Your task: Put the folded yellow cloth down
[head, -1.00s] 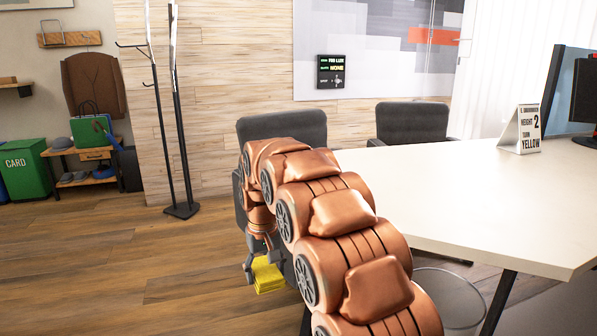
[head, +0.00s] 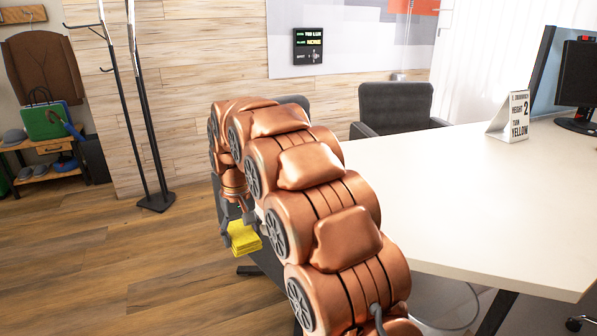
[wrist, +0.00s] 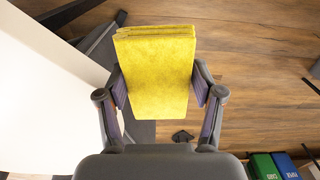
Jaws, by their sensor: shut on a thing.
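The folded yellow cloth (head: 243,237) hangs in my gripper (head: 240,222) at the left of my arm in the head view, above the floor and left of the white table. In the wrist view the cloth (wrist: 156,75) is a thick folded block, held between the two fingers of my gripper (wrist: 157,88), one pad on each side. My arm hides part of the table's near left side and a chair in the head view.
The white table (head: 455,200) fills the right, with a sign (head: 511,117) and a monitor (head: 577,88) on it. A grey chair (head: 394,108) stands behind it. A coat stand (head: 157,202) and a low shelf (head: 45,150) are at left. The wooden floor (head: 90,265) at left is clear.

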